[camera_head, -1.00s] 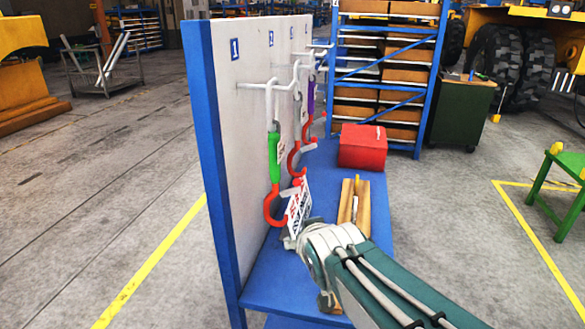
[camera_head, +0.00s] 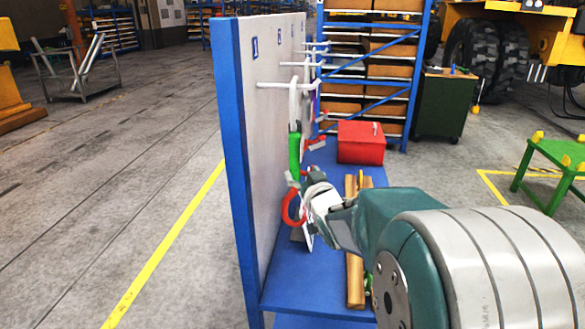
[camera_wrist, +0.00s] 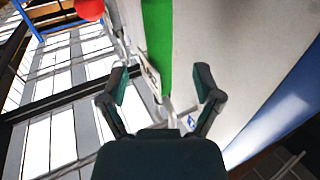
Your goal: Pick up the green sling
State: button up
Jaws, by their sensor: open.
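The green sling (camera_head: 294,156) hangs from the nearest peg of the white board, under the label 1. It has a pale loop at the top, a green sleeve and a red hook (camera_head: 289,210) at the bottom. My gripper (camera_head: 303,184) is at the right of the sling, near the sleeve's lower end and the hook, and partly hides them and the white tag. In the wrist view the green sleeve (camera_wrist: 158,45) runs up between and beyond the fingers of my gripper (camera_wrist: 161,85), which are apart. I see no contact with the sleeve.
The white board (camera_head: 253,120) with a blue edge stands close at the left. Other slings hang on pegs behind. A red box (camera_head: 360,142) and wooden strips (camera_head: 355,270) lie on the blue shelf (camera_head: 300,285). A blue rack stands behind.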

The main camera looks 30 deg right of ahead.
aim_at(297, 165)
jog(key=shift+w+a, duration=0.2)
jog(key=shift+w, duration=0.45)
jog(key=w, duration=0.2)
jog(key=w+d, duration=0.1)
jog(key=w, duration=0.2)
jog(key=shift+d+f, duration=0.2)
jog(key=shift+s+a, duration=0.1)
jog(key=shift+a, duration=0.1)
grip_shut()
jog(key=shift+d+r, duration=0.1)
jog(key=shift+r, duration=0.1)
